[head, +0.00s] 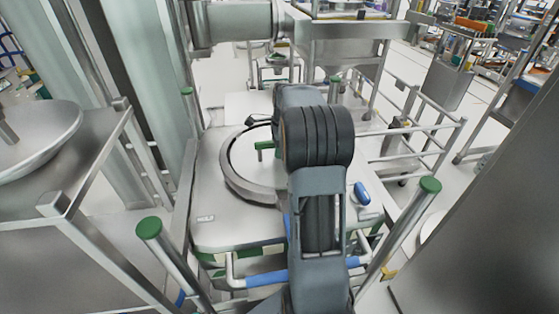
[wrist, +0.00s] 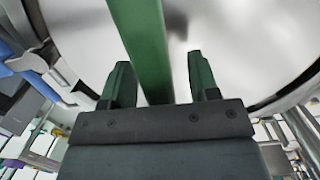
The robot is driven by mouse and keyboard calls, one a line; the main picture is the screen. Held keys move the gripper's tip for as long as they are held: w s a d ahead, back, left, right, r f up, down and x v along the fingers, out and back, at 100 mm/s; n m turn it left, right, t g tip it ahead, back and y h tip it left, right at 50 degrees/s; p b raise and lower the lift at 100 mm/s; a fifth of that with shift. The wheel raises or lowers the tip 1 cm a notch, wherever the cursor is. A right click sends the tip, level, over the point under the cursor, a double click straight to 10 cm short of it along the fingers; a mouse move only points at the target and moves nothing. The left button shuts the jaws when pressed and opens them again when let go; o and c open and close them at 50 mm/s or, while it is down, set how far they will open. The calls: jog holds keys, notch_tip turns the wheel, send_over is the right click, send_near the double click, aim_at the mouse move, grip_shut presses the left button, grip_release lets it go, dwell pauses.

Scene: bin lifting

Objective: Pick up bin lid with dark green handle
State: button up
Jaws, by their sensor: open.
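The round silver bin lid (head: 250,155) sits on the steel top of the bin, and my arm hides its right part in the head view. Its dark green handle (head: 264,147) shows just left of my arm. In the wrist view the handle (wrist: 143,40) runs as a green bar from the top edge down between my fingers, with the pale lid (wrist: 240,40) behind it. My gripper (wrist: 162,82) is open, one finger on each side of the handle's line. The gap on the right looks wider than on the left. I cannot tell how deep the handle lies between them.
The bin's flat steel top (head: 215,222) surrounds the lid. Green-capped posts (head: 148,228) and (head: 430,186) stand at the front left and right. A blue-sleeved rail (head: 268,279) runs along the front. A steel table with a bowl (head: 40,135) is at left.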

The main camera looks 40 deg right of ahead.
jog(key=shift+f, duration=0.25)
dwell(0.4)
grip_shut()
dwell(0.4)
dwell(0.8)
jog(key=shift+w+r, duration=0.1)
jog(key=shift+r, duration=0.1)
